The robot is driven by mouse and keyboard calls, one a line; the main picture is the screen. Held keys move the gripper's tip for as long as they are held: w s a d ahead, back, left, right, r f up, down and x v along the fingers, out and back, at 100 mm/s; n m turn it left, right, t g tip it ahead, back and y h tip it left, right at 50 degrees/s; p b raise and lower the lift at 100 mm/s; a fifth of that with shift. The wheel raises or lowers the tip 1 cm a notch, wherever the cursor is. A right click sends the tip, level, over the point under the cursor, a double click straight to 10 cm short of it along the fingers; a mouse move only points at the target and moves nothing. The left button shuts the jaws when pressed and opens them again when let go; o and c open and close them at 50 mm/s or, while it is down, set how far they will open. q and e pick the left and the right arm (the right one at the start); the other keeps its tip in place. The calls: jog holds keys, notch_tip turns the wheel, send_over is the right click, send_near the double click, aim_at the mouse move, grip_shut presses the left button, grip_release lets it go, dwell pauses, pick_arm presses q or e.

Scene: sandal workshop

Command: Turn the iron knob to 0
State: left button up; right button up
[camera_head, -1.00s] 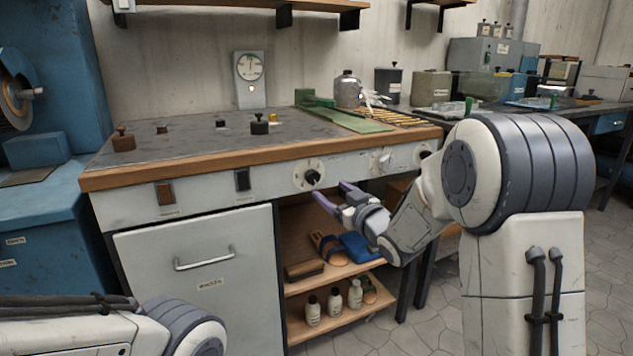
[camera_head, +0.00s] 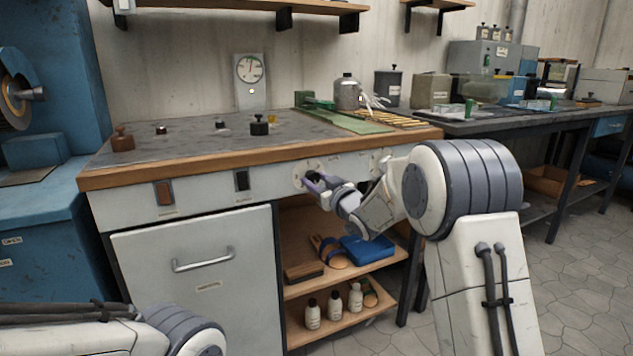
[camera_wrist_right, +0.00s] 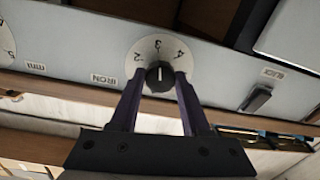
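The iron knob (camera_wrist_right: 160,76) is black with a pale mark and sits on a white round dial (camera_wrist_right: 146,50) on the bench's front panel, beside an IRON label (camera_wrist_right: 104,79). Numerals 2, 3 and 4 show; the mark lines up with 3, and the zero is hidden or out of view. My right gripper (camera_wrist_right: 160,78) has its purple fingers open on either side of the knob; whether they touch it is hard to tell. In the head view my right gripper (camera_head: 313,183) covers most of the knob. My left gripper is out of view.
The bench (camera_head: 205,170) has a wooden front edge above the panel. Two dark switches (camera_head: 165,194) (camera_head: 242,181) are left of the dial. A gauge (camera_head: 250,70) stands behind the bench top. Open shelves (camera_head: 335,270) with bottles and sandals lie below.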

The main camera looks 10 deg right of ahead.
grip_shut()
